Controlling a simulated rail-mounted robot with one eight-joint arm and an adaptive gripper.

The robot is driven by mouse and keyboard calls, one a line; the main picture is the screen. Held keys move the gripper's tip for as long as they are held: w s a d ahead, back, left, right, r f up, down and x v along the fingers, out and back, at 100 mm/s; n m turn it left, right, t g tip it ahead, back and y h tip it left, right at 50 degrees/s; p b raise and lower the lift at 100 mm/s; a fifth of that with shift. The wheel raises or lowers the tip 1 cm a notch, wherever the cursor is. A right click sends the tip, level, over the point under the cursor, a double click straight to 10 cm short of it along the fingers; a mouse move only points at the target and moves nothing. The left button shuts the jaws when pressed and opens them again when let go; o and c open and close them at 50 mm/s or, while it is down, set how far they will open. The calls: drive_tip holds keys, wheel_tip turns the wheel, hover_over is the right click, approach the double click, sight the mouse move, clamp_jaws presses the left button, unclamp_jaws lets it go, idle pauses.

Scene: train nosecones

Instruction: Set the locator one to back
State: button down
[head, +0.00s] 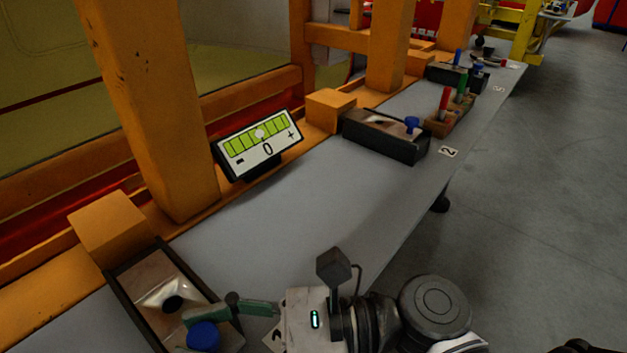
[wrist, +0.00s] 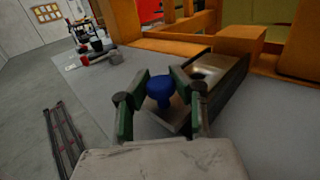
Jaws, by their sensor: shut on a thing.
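The near locator is a black-edged tray (head: 131,288) with a metal plate and a dark round hole, at the lower left of the head view. Its blue knob (head: 204,336) stands at the end of the tray toward the aisle. In the wrist view the blue knob (wrist: 160,86) sits between the green fingers of my gripper (wrist: 160,92), which is shut on it. The tray (wrist: 222,85) runs away to the right there, its hole farther off from the knob. The number tag beside this tray is mostly hidden by my gripper.
A tilted display (head: 258,145) shows a green scale and 0 between minus and plus. A second locator (head: 380,135) with a blue knob stands farther along, beside a tag 2 (head: 448,152). Coloured pegs (head: 445,103) stand beyond it. Orange posts (head: 150,110) line the left; the table between is bare.

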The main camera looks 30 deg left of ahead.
drive_tip(key=c, duration=1.9)
unclamp_jaws()
drive_tip(key=shift+s+d+f, duration=0.1)
drive_tip(key=shift+d, duration=0.05)
drive_tip(key=shift+c, duration=0.2)
drive_tip(key=o, duration=0.3)
drive_tip(key=shift+d, duration=0.15)
drive_tip(key=shift+o, duration=1.1)
drive_tip(key=v, duration=1.2)
